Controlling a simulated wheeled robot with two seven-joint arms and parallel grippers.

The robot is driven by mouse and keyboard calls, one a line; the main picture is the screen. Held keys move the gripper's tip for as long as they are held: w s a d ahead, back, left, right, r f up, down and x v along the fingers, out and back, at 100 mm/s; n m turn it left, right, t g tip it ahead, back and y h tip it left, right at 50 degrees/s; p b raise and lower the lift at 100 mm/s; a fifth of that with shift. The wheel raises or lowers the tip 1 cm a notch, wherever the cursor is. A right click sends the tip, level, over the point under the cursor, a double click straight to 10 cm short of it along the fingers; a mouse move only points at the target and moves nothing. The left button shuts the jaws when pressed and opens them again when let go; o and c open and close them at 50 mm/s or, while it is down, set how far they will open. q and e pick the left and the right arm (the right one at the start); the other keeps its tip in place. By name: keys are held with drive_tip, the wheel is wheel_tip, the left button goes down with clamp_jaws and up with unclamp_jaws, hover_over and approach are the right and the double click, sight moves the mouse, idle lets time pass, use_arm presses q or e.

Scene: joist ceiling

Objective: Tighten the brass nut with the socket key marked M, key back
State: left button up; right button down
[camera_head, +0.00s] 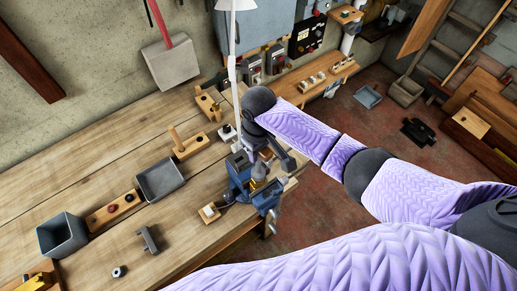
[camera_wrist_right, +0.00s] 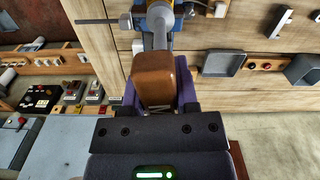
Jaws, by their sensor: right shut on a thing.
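My right gripper (camera_wrist_right: 158,95) is shut on a brown wooden handle (camera_wrist_right: 155,75). A grey metal shaft (camera_wrist_right: 160,36) runs from this handle to a rounded grey head at the blue vise (camera_wrist_right: 138,8). In the head view, my right gripper (camera_head: 262,142) is above the blue vise (camera_head: 240,172) at the bench's right edge. A small brass-coloured piece (camera_head: 258,171) shows at the vise; whether the tool's head sits on it cannot be told. My left gripper is out of view.
Wooden peg holders (camera_head: 190,147) stand on the bench behind the vise. Grey bins (camera_head: 160,180), a board with knobs (camera_head: 101,217), a grey bracket (camera_head: 149,242) and a dark ring (camera_head: 119,271) lie to the left. The front-left bench has bare room.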

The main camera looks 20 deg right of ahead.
drive_tip(key=n, duration=0.4)
drive_tip(key=n, duration=0.4)
drive_tip(key=shift+w+d+n, duration=0.1)
drive_tip(key=shift+n, duration=0.2)
drive_tip(key=n, duration=0.6)
drive_tip(key=shift+f, duration=0.45)
